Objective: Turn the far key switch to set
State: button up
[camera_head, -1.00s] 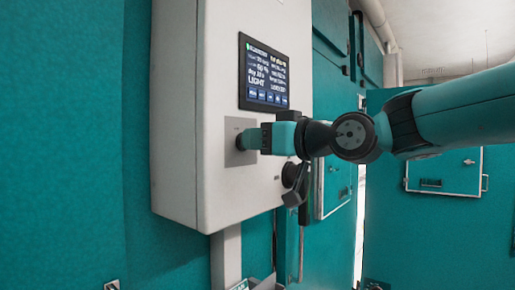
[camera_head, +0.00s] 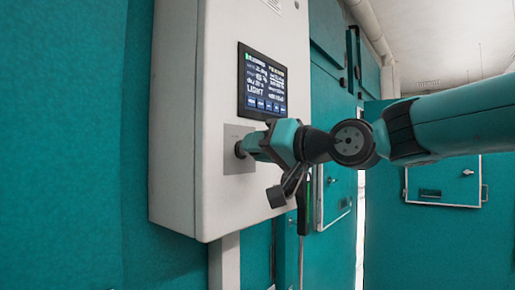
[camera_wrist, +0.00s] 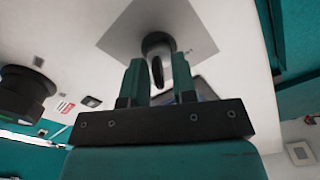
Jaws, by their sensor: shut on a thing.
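The key switch (camera_wrist: 157,42) is a dark round barrel with a slotted or key-like middle, set on a square grey plate (camera_head: 234,164) on the front of the white control box (camera_head: 190,110). My gripper (camera_head: 245,149) reaches in from the right and is shut on the key of this switch. In the wrist view the two teal fingers stand on either side of the key, and the gripper looks rolled relative to the plate. The head view mostly hides the key behind the fingers. Any position marks on the plate are not readable.
A lit screen (camera_head: 262,82) sits just above the gripper on the box. A dark round knob (camera_wrist: 22,92) stands out from the same face, to the left in the wrist view. Teal chamber doors (camera_head: 335,190) lie to the right.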

jog(key=o, duration=0.6)
jog(key=shift+b+v, duration=3.35)
jog(key=shift+v, duration=5.35)
jog(key=shift+f, duration=0.1)
